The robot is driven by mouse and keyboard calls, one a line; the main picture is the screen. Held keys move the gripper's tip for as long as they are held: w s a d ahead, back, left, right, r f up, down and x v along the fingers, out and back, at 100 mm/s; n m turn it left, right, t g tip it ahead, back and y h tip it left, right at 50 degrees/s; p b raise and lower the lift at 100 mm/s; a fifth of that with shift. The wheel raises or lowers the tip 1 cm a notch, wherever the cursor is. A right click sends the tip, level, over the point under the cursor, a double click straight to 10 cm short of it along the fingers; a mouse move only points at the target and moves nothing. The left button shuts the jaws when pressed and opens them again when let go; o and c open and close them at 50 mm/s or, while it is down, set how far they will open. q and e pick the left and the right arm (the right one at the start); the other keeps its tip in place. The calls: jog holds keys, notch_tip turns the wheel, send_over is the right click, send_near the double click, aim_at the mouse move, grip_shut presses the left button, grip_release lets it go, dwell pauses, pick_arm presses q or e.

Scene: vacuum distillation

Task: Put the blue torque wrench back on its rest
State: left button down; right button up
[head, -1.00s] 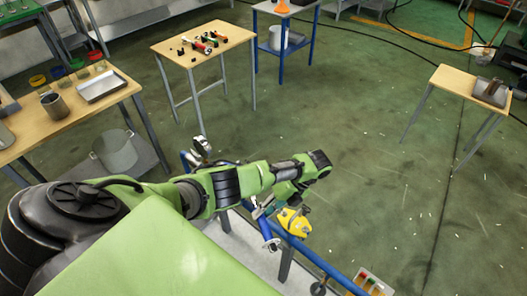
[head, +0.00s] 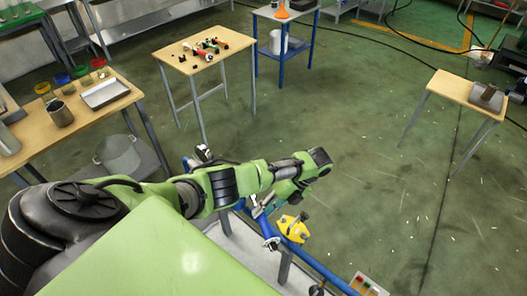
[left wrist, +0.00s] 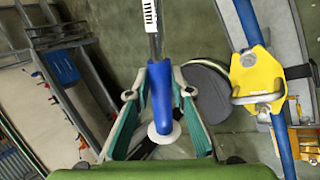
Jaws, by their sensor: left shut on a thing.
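The blue torque wrench has a blue handle (left wrist: 160,95) with a pale round end and a thin metal shaft with a marked scale (left wrist: 152,30). In the left wrist view my left gripper (left wrist: 158,92) is shut on the handle, one finger on each side. I cannot tell which part is the rest.
The blue rail (head: 328,272) edges a pale surface below my arm. A left table (head: 85,118) bears a tray and a metal cup. A middle table (head: 185,66) holds small tools. A small table (head: 450,84) stands at right. Open green floor (head: 370,150) lies between.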

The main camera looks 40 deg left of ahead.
pick_arm(q)
jog(key=shift+r, duration=0.45)
jog(key=shift+f, duration=0.1)
